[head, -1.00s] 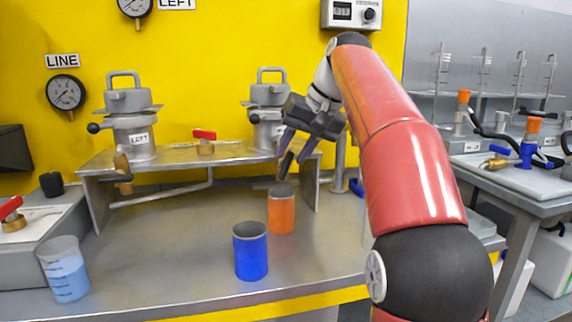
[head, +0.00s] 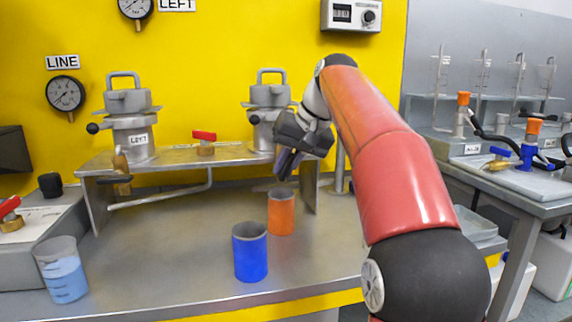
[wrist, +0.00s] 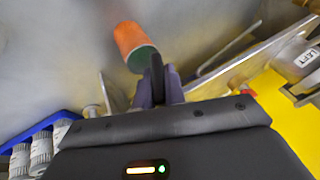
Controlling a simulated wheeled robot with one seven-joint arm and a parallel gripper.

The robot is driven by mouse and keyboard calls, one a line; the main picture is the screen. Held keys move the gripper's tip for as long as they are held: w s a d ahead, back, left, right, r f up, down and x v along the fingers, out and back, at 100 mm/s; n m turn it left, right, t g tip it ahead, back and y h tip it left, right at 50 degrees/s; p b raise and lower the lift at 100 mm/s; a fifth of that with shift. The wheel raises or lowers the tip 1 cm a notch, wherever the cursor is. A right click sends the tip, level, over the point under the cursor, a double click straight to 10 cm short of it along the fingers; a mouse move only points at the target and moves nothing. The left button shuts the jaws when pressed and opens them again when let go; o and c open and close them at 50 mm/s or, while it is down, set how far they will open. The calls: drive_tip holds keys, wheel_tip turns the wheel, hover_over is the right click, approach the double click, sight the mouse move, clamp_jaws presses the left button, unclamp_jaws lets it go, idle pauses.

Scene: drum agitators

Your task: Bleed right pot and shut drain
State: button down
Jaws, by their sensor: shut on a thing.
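The right pot (head: 268,98) stands on the raised metal shelf, its lower part partly covered by my gripper. My gripper (head: 287,165) is at the shelf's front edge below this pot, pointing down. In the wrist view its purple fingers (wrist: 160,90) are shut on a thin dark lever (wrist: 157,72), apparently the right drain handle. The drain's outlet is hidden. The orange cup (head: 281,214) stands upright on the bench just below the fingertips. It also shows in the wrist view (wrist: 131,38), with a greenish interior.
A blue cup (head: 250,256) stands in front of the orange one. A beaker of blue liquid (head: 62,272) stands at the left.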

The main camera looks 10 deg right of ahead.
drive_tip(key=shift+r, duration=0.1)
drive_tip(key=shift+a+r+h+p, duration=0.1)
drive_tip(key=shift+h+p, duration=0.4)
drive_tip(key=shift+p, duration=0.05)
drive_tip(key=shift+h, duration=0.4)
drive_tip(key=shift+f+n+h, duration=0.2)
drive_tip(key=shift+n+h, duration=0.1)
drive_tip(key=shift+h, duration=1)
drive_tip(key=c, duration=1.5)
unclamp_jaws()
drive_tip(key=shift+o, duration=0.2)
